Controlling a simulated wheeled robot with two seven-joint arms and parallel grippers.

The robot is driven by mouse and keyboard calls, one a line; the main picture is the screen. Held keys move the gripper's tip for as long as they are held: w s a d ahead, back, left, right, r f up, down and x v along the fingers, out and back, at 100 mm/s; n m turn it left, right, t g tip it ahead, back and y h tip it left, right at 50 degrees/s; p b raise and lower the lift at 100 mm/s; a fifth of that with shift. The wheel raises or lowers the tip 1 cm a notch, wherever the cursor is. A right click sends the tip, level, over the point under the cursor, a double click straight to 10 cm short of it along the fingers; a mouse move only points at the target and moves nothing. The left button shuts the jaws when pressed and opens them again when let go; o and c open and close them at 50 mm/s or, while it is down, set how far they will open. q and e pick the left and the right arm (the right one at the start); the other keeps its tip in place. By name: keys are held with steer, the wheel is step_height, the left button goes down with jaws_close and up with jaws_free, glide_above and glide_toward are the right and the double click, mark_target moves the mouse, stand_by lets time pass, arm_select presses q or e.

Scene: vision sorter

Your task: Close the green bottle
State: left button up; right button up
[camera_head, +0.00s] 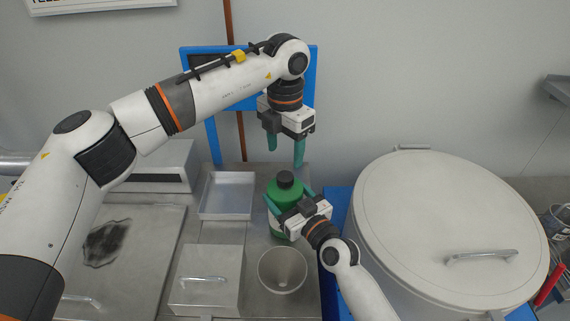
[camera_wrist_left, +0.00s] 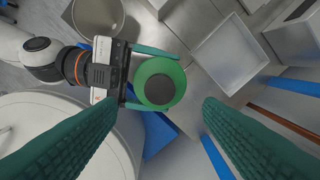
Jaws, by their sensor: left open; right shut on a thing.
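The green bottle (camera_head: 283,192) stands upright on the metal counter, with a black cap (camera_head: 286,179) on its neck. My right gripper (camera_head: 280,203) is shut around the bottle's body from the front right. My left gripper (camera_head: 286,152) is open and empty, above the bottle with its fingers pointing down. In the left wrist view the bottle (camera_wrist_left: 174,69) and its black cap (camera_wrist_left: 160,89) show from above, between and beyond the open left fingers (camera_wrist_left: 160,130). The right gripper's fingers (camera_wrist_left: 150,78) lie on either side of the bottle there. Whether the cap is tight cannot be told.
A shallow metal tray (camera_head: 228,213) lies left of the bottle. A round metal funnel or bowl (camera_head: 265,272) and a lidded box (camera_head: 206,290) stand in front. A large lidded drum (camera_head: 440,205) fills the right side. A blue frame (camera_head: 213,140) stands behind.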

arm_select(q)
step_height(320, 180, up, 5)
stand_by(0.3)
arm_select(e)
steer(key=o, duration=1.9)
steer(key=shift+o, duration=0.2)
steer(key=shift+s+d+f, duration=0.1)
steer(key=shift+s+d, duration=0.2)
steer(key=shift+s, duration=0.1)
arm_select(q)
step_height(320, 180, down, 2)
steer(key=shift+f+b, duration=0.2)
steer(key=shift+b, duration=1)
arm_select(e)
steer(key=v, duration=1.1)
